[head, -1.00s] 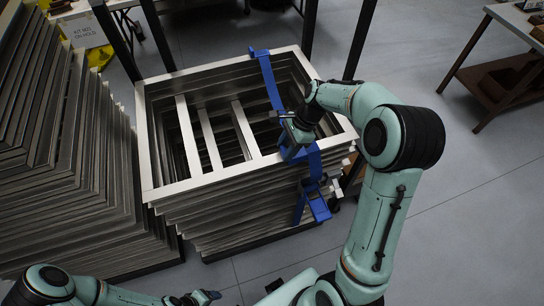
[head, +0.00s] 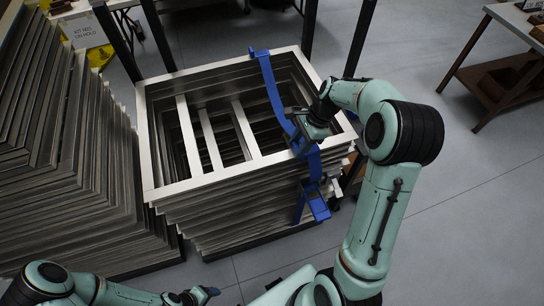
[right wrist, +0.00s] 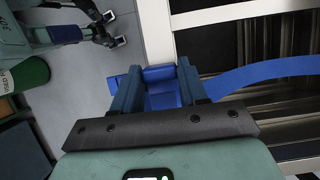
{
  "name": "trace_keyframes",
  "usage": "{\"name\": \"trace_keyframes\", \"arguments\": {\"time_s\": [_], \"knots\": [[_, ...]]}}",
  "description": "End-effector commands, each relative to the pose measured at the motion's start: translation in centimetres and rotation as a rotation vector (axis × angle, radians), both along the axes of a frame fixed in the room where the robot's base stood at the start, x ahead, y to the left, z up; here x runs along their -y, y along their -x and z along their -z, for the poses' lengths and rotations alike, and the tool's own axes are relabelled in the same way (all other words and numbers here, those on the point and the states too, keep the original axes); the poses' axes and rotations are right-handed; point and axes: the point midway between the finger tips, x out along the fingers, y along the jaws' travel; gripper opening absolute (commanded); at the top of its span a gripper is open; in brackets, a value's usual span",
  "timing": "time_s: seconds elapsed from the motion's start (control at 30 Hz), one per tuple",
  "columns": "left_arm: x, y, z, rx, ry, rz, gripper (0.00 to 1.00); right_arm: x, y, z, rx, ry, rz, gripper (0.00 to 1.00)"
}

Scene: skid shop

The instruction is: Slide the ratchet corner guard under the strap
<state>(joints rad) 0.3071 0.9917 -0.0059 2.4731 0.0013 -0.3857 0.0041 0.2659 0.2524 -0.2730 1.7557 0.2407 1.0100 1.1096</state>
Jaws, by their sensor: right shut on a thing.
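The blue strap (head: 269,82) runs from the far edge of the stacked metal frames, across the open top to the near right edge. Its lower part (head: 314,163) hangs down the side to the blue ratchet (head: 318,205). My right gripper (head: 300,145) is at the near right top edge, beside the strap. In the right wrist view its fingers (right wrist: 161,85) are shut on a blue piece, apparently the corner guard (right wrist: 163,92). The strap (right wrist: 270,73) reaches it from the right; whether it passes over or under is hidden. My left gripper (head: 196,297) is low and empty, fingers apart.
The stack of metal frames (head: 205,180) stands in the middle, with another tall stack (head: 60,160) close on its left. Dark posts (head: 360,38) rise behind. A table (head: 515,25) is at the far right. Floor (head: 460,210) to the right is clear.

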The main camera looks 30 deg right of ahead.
Motion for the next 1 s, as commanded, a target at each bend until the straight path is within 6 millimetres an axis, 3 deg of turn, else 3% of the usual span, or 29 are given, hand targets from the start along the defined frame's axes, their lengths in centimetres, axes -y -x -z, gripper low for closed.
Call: {"name": "trace_keyframes", "arguments": {"time_s": [0.73, 0.77, 0.8, 0.83, 1.0], "knots": [[0.00, -0.48, -0.51, 0.006, 0.000, 0.000, 0.66, 0.95, 0.17, -0.08, 0.002, 0.002, 0.001, 0.21], [0.00, -0.46, -0.50, 0.006, 0.000, 0.000, 0.66, 0.95, 0.17, -0.08, 0.002, 0.002, 0.001, 0.49], [0.00, -0.46, -0.49, 0.006, 0.000, 0.000, 0.66, 0.94, 0.16, -0.07, 0.002, 0.002, 0.001, 0.62], [0.00, -0.46, -0.49, 0.006, 0.000, 0.000, 0.66, 0.93, 0.17, -0.07, 0.002, 0.002, 0.001, 0.66], [0.01, -0.45, -0.49, 0.006, 0.000, 0.000, 0.66, 0.91, 0.19, -0.04, 0.002, 0.000, 0.001, 0.66]]}}
